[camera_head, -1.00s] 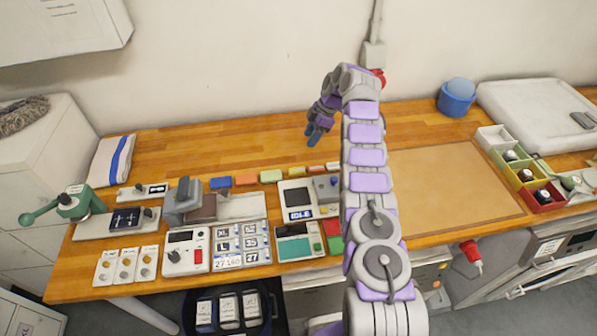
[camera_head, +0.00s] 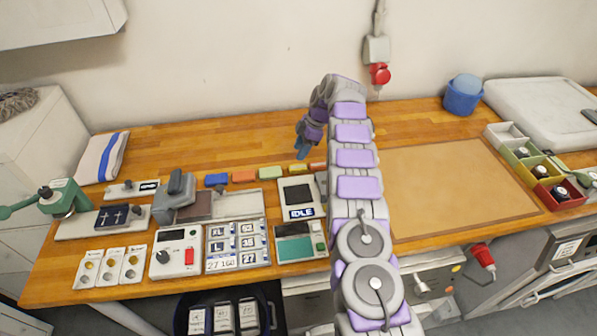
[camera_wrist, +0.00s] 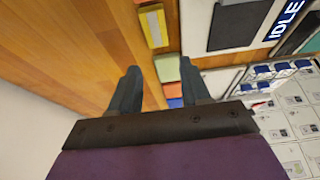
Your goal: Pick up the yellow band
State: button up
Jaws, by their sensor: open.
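In the head view my gripper (camera_head: 302,153) hangs just behind the row.
Orange (camera_head: 244,177) and blue (camera_head: 216,180) bands continue the row leftward; a red one (camera_wrist: 140,2) lies beyond the yellow. A grey device marked IDLE (camera_head: 298,197) stands close in front. Bare bench lies behind the row. A brown mat (camera_head: 450,185) lies right.

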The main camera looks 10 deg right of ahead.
aim_at(291, 167)
jog(key=x, duration=0.3)
jog(key=shift+a+r, duration=0.15)
jog(key=shift+a, duration=0.1)
jog(key=shift+d+b+x, duration=0.2)
jog(key=shift+b+x, duration=0.2)
jog(key=shift+x, duration=0.9)
jog(key=shift+d+b+x, duration=0.2)
jog(key=shift+b+x, duration=0.15)
jog(key=shift+x, duration=0.95)
jog(key=shift+w, duration=0.1)
jog(key=c, duration=0.8)
